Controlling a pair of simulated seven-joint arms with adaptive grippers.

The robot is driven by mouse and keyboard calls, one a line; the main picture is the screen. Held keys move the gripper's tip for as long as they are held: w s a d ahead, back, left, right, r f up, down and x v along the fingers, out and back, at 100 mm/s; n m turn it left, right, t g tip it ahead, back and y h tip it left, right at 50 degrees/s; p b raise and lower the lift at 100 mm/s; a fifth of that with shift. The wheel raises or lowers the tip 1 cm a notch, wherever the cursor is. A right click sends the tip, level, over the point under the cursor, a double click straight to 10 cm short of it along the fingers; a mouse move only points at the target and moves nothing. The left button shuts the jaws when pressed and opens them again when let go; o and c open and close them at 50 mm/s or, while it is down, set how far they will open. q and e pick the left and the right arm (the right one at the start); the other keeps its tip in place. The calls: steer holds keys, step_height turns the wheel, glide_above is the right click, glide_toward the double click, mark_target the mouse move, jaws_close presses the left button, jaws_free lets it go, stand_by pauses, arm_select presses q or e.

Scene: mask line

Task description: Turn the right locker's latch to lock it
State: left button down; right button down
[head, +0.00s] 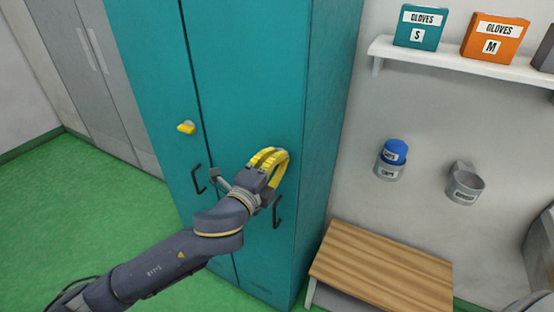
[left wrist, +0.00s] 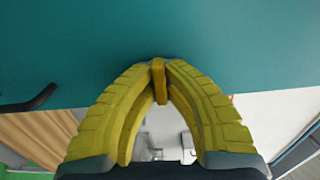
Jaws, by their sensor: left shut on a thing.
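The right locker (head: 255,75) is a tall teal cabinet with its door closed. My left gripper (head: 275,158) is at this door, above its dark handle (head: 277,212). In the left wrist view its yellow fingers (left wrist: 158,75) are closed on a small yellow latch (left wrist: 160,88), with the teal door behind. The fingers hide the latch in the head view, and I cannot tell its exact angle there. The left locker (head: 150,60) has a similar yellow latch (head: 186,127), lying roughly sideways. My right gripper is not in view.
A wooden bench (head: 380,265) stands right of the lockers. A white wall shelf (head: 455,65) holds glove boxes. Two wall holders, one with a blue-capped container (head: 394,153), hang below it. The left locker's dark handle (head: 198,179) is beside my arm. Green floor is open at left.

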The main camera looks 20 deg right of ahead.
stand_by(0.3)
arm_select(q)
steer(key=c, duration=1.5)
jaws_free()
steer(key=shift+o, duration=0.2)
steer(key=v, duration=1.2)
